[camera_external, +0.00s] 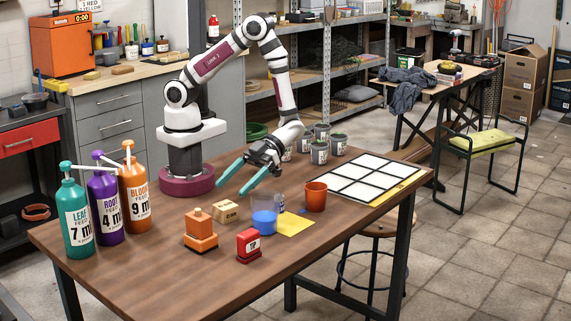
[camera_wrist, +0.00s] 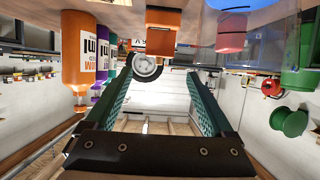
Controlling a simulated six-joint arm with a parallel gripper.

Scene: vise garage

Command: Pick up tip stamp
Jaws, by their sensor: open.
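The tip stamp looks to be the small red block (camera_external: 248,246) with a white label, upright near the front edge of the wooden table in the external view. My gripper (camera_external: 231,189) has two teal fingers spread apart, empty, above the table behind the stamp and up to its left, clear of it. In the wrist view my gripper (camera_wrist: 158,70) also shows open with nothing between the fingers. A reddish shape (camera_wrist: 232,33) shows at the upper right there; I cannot tell whether it is the stamp.
An orange stamp-like block (camera_external: 201,232), a wooden block (camera_external: 225,211), a blue-filled cup (camera_external: 264,218) and an orange pot (camera_external: 316,196) stand close by. Pump bottles (camera_external: 106,205) stand at left. A white-squared tray (camera_external: 362,178) lies at right. The front right tabletop is clear.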

